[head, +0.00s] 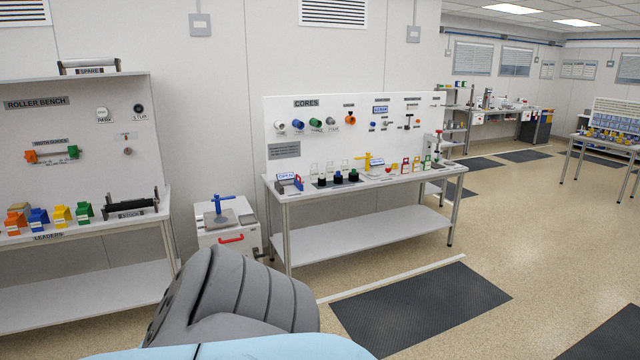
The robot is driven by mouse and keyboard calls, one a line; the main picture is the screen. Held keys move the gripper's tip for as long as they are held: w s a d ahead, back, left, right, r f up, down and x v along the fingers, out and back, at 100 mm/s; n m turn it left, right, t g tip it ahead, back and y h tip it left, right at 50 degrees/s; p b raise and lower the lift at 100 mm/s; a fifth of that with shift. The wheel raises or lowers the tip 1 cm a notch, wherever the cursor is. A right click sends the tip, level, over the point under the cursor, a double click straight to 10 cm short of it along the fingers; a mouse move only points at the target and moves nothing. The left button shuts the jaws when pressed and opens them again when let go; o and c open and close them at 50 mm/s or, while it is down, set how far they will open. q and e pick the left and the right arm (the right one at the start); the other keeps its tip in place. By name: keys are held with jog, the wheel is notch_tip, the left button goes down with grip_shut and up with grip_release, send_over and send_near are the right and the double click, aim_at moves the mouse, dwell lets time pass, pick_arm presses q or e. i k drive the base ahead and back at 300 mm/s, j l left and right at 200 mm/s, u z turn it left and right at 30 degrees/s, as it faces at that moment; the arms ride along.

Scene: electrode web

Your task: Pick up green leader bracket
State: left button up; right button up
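The green leader bracket (84,213) stands on the roller bench (100,228) at the left of the head view. It is the rightmost in a row of coloured brackets over the "LEADERS" label (48,237). To its left are a yellow bracket (60,216), a blue bracket (38,219) and an orange bracket (15,222). A dark roller on a stand (131,206) lies close to its right. Neither gripper is in view. A grey and light blue part of my own body fills the bottom of the view, apart from the bracket.
A white cabinet (205,238) with a blue-handled tool on top stands between the roller bench and the cores bench (350,190). Dark mats (420,305) lie on the open floor at the right. More benches stand far back.

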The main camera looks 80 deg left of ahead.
aim_at(84, 211)
jog(key=u, duration=3.9)
jog(key=i+z, duration=0.3)
jog(key=i, duration=3.25)
jog(key=l, duration=0.1)
